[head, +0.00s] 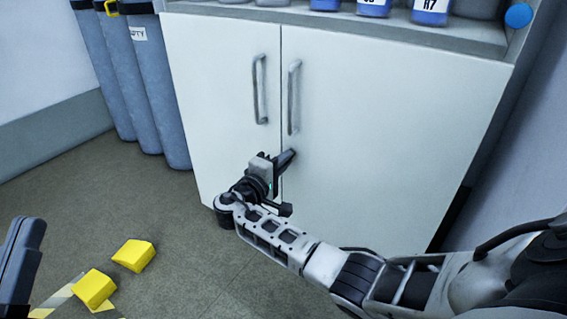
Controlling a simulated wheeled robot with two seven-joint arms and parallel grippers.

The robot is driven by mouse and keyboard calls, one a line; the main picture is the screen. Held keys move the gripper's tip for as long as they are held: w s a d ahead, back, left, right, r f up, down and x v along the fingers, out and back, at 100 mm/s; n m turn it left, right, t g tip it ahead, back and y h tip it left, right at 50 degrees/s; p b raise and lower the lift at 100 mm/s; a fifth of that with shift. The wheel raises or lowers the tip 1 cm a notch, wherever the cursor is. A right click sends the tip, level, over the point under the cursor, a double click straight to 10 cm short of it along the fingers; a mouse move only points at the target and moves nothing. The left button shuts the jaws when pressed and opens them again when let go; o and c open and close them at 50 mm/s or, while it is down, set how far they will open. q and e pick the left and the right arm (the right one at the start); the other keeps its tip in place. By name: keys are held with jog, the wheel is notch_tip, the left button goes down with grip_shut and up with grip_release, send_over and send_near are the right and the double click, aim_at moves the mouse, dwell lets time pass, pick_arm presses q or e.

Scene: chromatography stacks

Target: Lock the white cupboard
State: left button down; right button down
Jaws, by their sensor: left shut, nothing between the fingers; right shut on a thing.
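The white cupboard (390,120) stands ahead with both doors closed. Its left door (215,100) and right door meet at a vertical seam, with a grey bar handle on each side, the left handle (259,90) and the right handle (293,97). My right gripper (288,158) is at the right door, close to the seam and below the handles. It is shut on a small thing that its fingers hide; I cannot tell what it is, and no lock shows.
Two yellow blocks (133,254) lie on the floor by striped tape. The floor before the left door is clear.

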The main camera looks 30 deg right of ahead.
dwell(0.3)
jog(key=c, duration=1.5)
grip_release()
